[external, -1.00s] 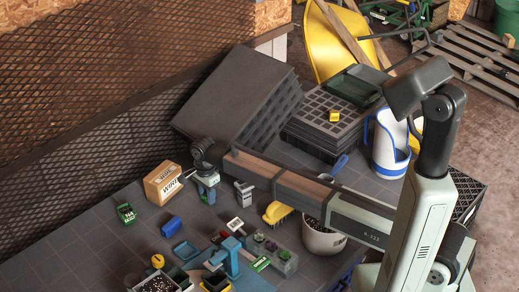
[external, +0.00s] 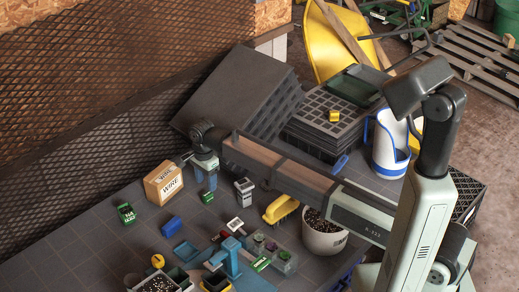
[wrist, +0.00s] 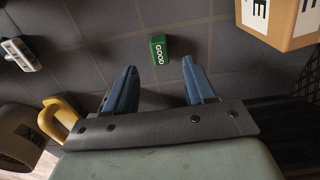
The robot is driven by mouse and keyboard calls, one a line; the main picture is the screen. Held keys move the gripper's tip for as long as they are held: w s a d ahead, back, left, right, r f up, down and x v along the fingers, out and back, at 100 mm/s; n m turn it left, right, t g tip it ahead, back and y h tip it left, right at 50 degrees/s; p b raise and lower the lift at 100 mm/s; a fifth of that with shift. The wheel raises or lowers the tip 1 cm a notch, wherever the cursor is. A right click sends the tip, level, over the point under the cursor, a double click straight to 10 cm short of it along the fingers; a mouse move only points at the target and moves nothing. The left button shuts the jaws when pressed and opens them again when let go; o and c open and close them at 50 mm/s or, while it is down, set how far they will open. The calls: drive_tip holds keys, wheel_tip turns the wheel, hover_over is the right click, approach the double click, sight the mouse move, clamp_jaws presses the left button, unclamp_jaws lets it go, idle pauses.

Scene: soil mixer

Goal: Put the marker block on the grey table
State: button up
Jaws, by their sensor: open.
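A green block labelled GOOD (wrist: 158,49) lies flat on the grey table (wrist: 110,60); I take it for the marker block. It also shows in the external view (external: 207,198), below my gripper. My gripper (wrist: 158,65) has its two blue fingers spread wide, with nothing between them. In the external view my gripper (external: 204,187) hangs above the table, just over the green block. In the wrist view the block lies beyond the fingertips and clear of them.
A WIRE box (external: 163,183) stands close left of my gripper. A white-and-grey device (external: 243,192) stands to the right. A blue block (external: 171,227), another green block (external: 126,213), a yellow brush (external: 281,209) and a pot (external: 323,235) are nearby. Bare table lies around the green block.

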sight(207, 194)
drive_tip(key=shift+r, duration=2.75)
